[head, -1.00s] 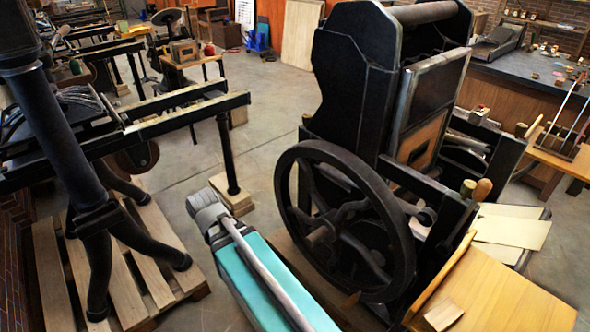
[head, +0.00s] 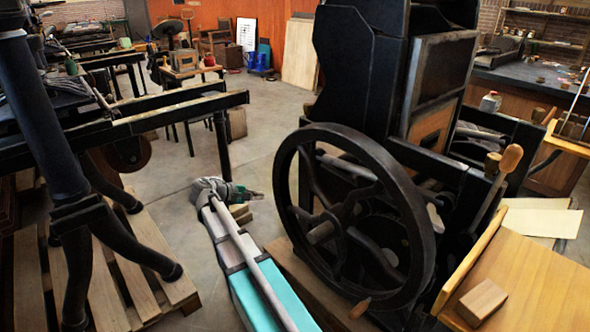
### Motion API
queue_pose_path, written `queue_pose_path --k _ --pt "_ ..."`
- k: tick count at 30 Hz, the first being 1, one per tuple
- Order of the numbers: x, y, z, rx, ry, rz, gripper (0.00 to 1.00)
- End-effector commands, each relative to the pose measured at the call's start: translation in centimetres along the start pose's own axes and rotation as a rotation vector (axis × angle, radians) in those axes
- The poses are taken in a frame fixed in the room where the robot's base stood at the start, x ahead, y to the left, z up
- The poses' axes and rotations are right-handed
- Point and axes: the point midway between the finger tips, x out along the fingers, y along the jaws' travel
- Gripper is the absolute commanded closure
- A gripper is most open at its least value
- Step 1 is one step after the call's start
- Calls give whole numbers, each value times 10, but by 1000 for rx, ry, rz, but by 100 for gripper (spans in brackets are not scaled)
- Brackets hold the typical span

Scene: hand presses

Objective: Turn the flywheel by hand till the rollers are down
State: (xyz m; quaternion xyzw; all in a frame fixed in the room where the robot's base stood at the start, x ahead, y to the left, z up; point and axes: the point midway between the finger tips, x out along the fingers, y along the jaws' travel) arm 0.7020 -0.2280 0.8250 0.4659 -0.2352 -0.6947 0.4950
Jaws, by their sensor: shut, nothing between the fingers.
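The large black spoked flywheel (head: 284,187) stands upright on the near side of the black press (head: 360,75). A small wooden knob (head: 360,308) shows at the bottom of its rim. My gripper (head: 250,194) is at the end of my teal and grey arm, left of the flywheel and apart from it. Its fingers are shut and empty, pointing right toward the rim. I cannot clearly make out the rollers; the press's dark upper body hides much of the inside, and its top is cut off.
A wooden feed board (head: 530,270) with a small wooden block (head: 482,303) juts out at the lower right. A lever with a wooden grip (head: 511,157) rises beside it. A black machine on a wooden pallet (head: 95,265) stands at left.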

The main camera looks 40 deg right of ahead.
Motion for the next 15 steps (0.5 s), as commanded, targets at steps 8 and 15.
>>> queue_pose_path --k 8,15 --pt "38 31 -40 -139 -196 243 100" --pt "51 58 -60 -247 -369 408 100"
